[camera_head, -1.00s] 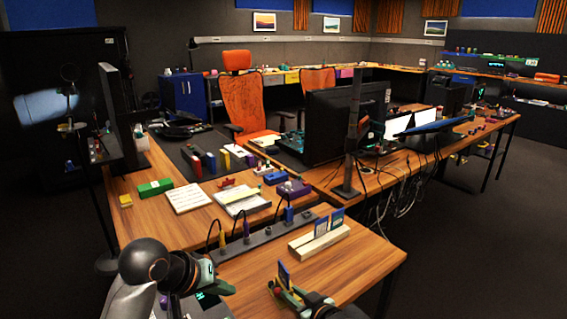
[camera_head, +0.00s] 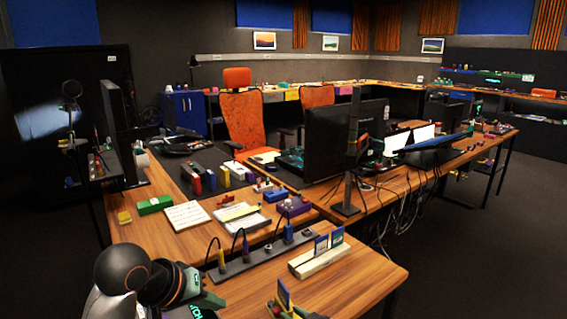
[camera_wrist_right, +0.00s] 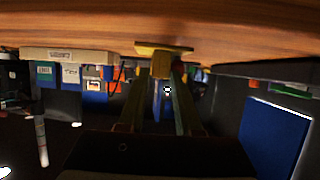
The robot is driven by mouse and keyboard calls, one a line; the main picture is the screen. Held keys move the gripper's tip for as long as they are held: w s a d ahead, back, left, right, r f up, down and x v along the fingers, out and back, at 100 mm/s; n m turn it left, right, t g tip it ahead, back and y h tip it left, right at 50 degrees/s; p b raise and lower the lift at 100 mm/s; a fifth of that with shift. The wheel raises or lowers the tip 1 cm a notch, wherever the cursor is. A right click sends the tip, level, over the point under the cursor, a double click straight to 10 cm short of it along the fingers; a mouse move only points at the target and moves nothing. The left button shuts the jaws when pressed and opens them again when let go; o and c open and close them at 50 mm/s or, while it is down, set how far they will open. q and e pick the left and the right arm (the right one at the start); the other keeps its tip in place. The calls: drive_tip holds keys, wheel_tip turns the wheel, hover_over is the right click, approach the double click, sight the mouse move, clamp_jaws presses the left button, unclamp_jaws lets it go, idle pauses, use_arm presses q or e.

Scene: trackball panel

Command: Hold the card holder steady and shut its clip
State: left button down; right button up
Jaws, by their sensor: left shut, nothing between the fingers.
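The small card holder stands on the near part of the wooden desk, with a blue card (camera_head: 284,293) upright in it; its lower part is at the bottom edge of the head view. In the right wrist view, which is upside down, its yellow base (camera_wrist_right: 163,48) rests on the desk, with a yellow block (camera_wrist_right: 161,67) and the blue card. My right gripper (camera_wrist_right: 162,72) has a finger on each side of the yellow block; contact is unclear. The clip's state is too dark to tell. My left gripper (camera_head: 212,301) is shut and empty, left of the card holder and apart from it.
A pale wooden stand (camera_head: 318,260) with two cards lies just behind the card holder. Behind it runs a dark power strip (camera_head: 262,254) with plugs and cables. The desk's right near corner (camera_head: 378,276) is clear.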

drive_tip(key=o, duration=0.4)
drive_tip(key=v, duration=1.2)
drive_tip(key=shift+s+a+f, duration=0.1)
drive_tip(key=o, duration=0.3)
drive_tip(key=shift+p+v, duration=2.85)
drive_tip(key=shift+v, duration=0.15)
